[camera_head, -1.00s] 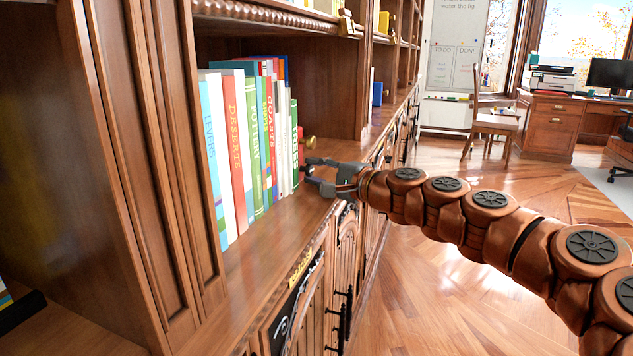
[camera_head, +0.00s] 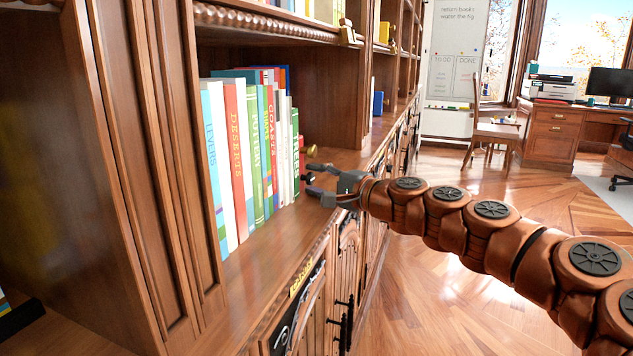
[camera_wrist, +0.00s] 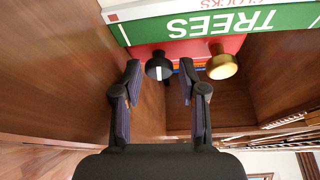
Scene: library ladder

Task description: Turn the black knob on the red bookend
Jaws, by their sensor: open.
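In the wrist view the red bookend (camera_wrist: 185,48) stands against the green "TREES" book. The black knob (camera_wrist: 159,67), with a white mark on its face, sticks out from it. A brass knob (camera_wrist: 222,64) is to its right. My gripper (camera_wrist: 158,78) is open, with one finger on each side of the black knob; I cannot tell whether either finger touches it. In the head view my gripper (camera_head: 312,180) is at the end of the book row, just below the brass knob (camera_head: 312,151). The bookend is mostly hidden behind the books there.
A row of upright books (camera_head: 240,150) stands on the shelf to the left. The shelf board (camera_head: 265,235) in front of them is bare. A wooden upright post (camera_head: 350,80) is behind the gripper. A chair (camera_head: 492,135) and desk (camera_head: 550,135) are far off.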

